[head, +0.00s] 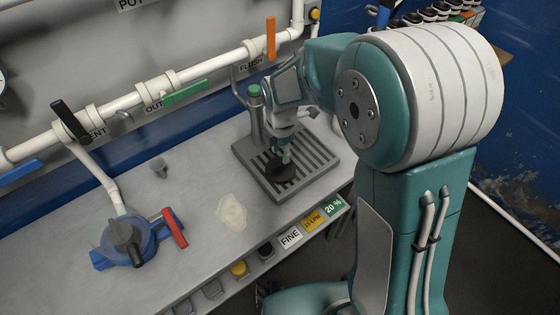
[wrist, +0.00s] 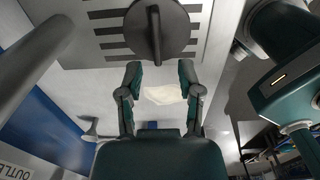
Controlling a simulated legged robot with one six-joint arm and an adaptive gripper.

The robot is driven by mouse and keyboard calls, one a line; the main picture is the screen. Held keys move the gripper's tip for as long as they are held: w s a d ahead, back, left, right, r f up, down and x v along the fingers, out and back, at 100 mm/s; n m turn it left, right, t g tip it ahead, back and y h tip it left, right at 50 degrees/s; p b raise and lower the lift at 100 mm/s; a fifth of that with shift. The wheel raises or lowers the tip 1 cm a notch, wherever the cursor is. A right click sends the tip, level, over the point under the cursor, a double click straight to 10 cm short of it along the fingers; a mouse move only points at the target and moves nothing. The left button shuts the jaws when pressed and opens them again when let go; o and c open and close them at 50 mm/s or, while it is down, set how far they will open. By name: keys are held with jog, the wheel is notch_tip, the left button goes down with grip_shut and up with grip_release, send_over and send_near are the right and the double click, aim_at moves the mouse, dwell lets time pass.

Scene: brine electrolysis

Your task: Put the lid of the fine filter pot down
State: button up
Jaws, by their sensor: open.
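A dark round lid (head: 281,174) with a raised bar handle lies on the slotted metal drain tray (head: 331,164) at the right of the bench. In the wrist view the lid (wrist: 176,30) is at the top, its bar across the middle, and it looks flat on the slots. My gripper (wrist: 160,72) is open, with nothing between its fingers, and the lid shows just beyond the fingertips. In the head view my gripper (head: 285,155) is right over the lid and partly hides it. A blue housing (head: 142,248) with a dark top and a red handle stands at lower left.
A green-topped post (head: 254,105) rises beside the tray's back corner. White pipes (head: 160,85) with coloured levers run along the wall.

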aim_at(281, 165)
notch_tip(281, 165, up, 6)
jog(key=shift+r, duration=0.15)
jog(key=s+d+r+m+t, duration=0.2)
jog(key=s+d+r+m, duration=0.3)
jog(key=s+m, duration=0.4)
jog(key=s+d+r+m+t, duration=0.3)
jog(key=s+d+r+m, duration=0.3)
jog(key=m, duration=0.9)
jog(key=s+d, duration=0.2)
jog(key=s, duration=0.2)
jog(key=shift+r+m+t, duration=0.3)
jog(key=shift+m, duration=0.1)
